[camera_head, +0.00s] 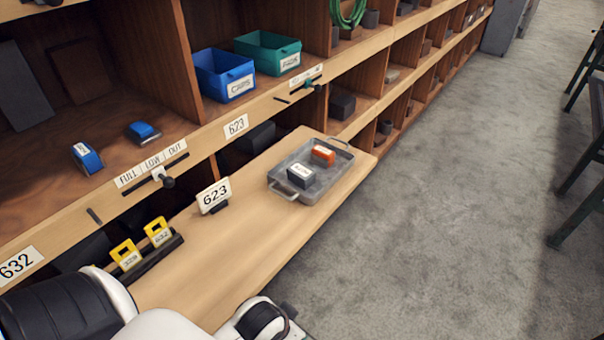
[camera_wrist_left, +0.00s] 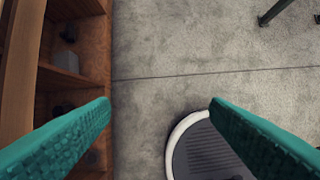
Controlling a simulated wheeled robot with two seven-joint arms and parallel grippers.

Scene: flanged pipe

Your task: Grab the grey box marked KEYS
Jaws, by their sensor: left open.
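A small dark grey box (camera_head: 300,175) with a white label lies in the grey metal tray (camera_head: 277,186) on the pull-out wooden shelf. The label's word is too small to read surely. A small orange box (camera_head: 323,154) with a white label lies behind it in the same tray. In the left wrist view my left gripper (camera_wrist_left: 160,108) is open, with two teal fingers wide apart. My right gripper shows in neither view.
The wooden shelf board (camera_head: 240,245) has free room in front of the tray. Blue (camera_head: 224,75) and green (camera_head: 268,52) bins sit in the cubby above.

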